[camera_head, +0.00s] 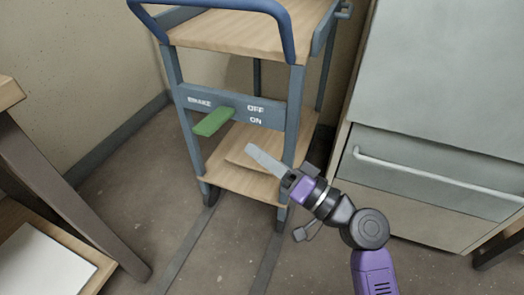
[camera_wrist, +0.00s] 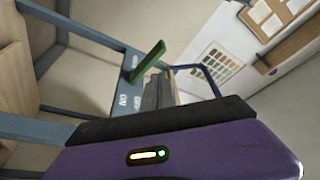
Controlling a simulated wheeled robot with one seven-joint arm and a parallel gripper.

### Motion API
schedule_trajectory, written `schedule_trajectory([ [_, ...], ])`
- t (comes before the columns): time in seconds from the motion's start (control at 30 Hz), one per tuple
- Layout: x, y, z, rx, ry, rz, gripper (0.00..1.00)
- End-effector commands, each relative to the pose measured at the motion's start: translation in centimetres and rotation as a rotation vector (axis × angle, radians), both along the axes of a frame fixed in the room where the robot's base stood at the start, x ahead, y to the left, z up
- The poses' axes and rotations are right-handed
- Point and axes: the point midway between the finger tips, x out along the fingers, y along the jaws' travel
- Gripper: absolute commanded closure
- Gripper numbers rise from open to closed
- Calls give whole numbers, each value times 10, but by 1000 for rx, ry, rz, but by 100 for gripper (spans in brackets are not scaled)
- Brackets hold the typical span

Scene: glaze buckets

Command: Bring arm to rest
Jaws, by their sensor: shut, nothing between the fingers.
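My gripper (camera_head: 254,152) reaches up and left from the lower right in the head view, with its pale fingers together and nothing held. In the wrist view the closed fingers (camera_wrist: 157,92) show above the purple wrist housing. The fingertips appear in front of the cart's lower shelf, below the brake panel; I cannot tell the exact gap. The blue-grey cart (camera_head: 182,98) has a panel marked BRAKE, OFF and ON. Its green lever (camera_head: 213,122) sticks out from the panel, beside the ON mark and left of it. The lever also shows in the wrist view (camera_wrist: 148,62), apart from the fingers.
A grey cabinet (camera_head: 430,75) with a bar handle (camera_head: 440,172) stands close at the right of the cart. A wooden table (camera_head: 70,200) with a lower shelf stands at the left. Bare floor (camera_head: 155,200) lies between the table and the cart.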

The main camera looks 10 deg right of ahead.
Motion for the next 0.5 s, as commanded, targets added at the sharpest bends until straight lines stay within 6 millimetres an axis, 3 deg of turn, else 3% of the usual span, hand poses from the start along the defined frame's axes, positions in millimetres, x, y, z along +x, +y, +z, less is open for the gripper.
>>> schedule_trajectory([
  [0.27,2,0,-1,17,6,-8,100],
  [0.5,18,-38,-5,-42,20,-229,100],
])
